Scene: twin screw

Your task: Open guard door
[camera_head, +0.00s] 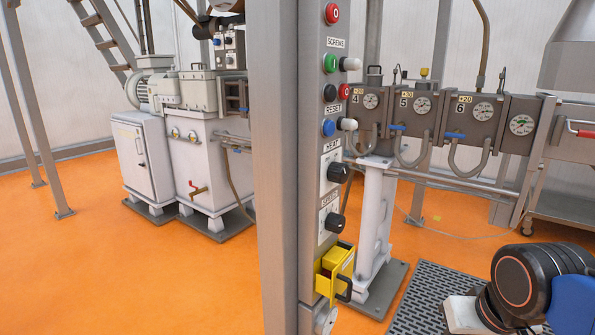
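I cannot clearly make out a guard door in this view. A yellow fixture (335,270) with a black loop sits low on the grey control post, below the dials. A steel housing (570,135) with a red handle (582,130) is cut off by the right edge; I cannot tell whether it is a door. My gripper is not in view; only dark, orange-ringed and blue joints of my arm show at the lower right.
The control post (277,170) stands close in front and hides part of the scene. Its panel (333,120) carries buttons and dials. Behind are numbered barrel blocks with gauges (440,118), a white pedestal (374,215) and a white machine (200,165). Orange floor (120,265) is clear at left.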

